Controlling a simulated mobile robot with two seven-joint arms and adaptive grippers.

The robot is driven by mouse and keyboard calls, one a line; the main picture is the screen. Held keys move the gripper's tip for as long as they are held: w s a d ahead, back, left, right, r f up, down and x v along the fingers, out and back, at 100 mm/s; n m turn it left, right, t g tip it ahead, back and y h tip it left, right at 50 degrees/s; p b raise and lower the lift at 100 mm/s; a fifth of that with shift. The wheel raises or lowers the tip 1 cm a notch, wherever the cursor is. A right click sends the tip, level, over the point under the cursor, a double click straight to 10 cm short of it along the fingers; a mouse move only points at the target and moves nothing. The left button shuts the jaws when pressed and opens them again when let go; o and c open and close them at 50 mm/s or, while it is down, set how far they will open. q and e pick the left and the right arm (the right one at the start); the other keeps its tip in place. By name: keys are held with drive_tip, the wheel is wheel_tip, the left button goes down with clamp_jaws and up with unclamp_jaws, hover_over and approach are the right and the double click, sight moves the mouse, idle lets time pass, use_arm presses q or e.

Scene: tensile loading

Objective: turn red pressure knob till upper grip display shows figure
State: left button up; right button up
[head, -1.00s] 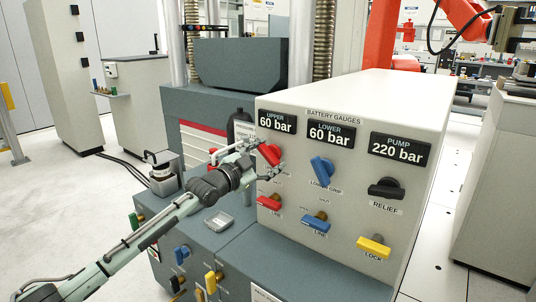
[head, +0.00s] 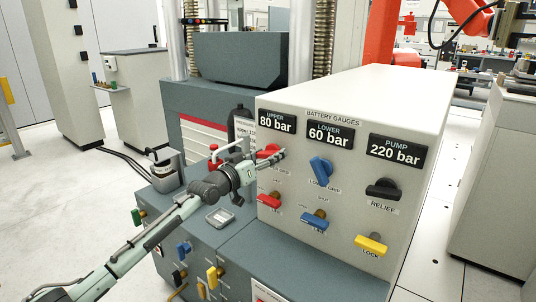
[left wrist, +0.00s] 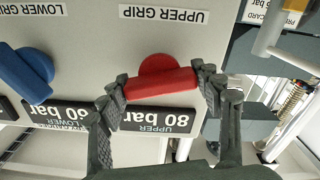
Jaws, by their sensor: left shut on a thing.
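The red pressure knob (head: 267,152) sits on the front of the white gauge box, below the upper display (head: 276,122), which reads 80 bar. My left gripper (head: 262,157) is at the knob and partly hides it. In the left wrist view, which is upside down, the red knob (left wrist: 160,82) has its bar between the two fingers of my left gripper (left wrist: 160,88), under the UPPER GRIP label (left wrist: 163,15). The fingers are shut on the bar's ends. My right gripper is not in view.
The blue lower grip knob (head: 320,170) is close to the right, under the lower display (head: 330,135) reading 60 bar. A black relief knob (head: 383,189), a red line handle (head: 269,201), a blue handle (head: 314,220) and a yellow lock handle (head: 371,244) share this panel.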

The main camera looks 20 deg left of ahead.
use_arm(q)
drive_tip(key=n, duration=0.3)
drive_tip(key=shift+n, duration=0.4)
drive_tip(key=n, duration=0.4)
drive_tip(key=shift+n, duration=0.5)
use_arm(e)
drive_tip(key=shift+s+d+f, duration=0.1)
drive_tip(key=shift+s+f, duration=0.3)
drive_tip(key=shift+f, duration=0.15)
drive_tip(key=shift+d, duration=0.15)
use_arm(q)
drive_tip(key=o, duration=1.2)
drive_tip(key=shift+c, duration=0.2)
drive_tip(key=shift+s, duration=0.1)
drive_tip(key=v, duration=1.1)
drive_tip(key=shift+s+a, duration=0.15)
drive_tip(key=shift+s, duration=0.25)
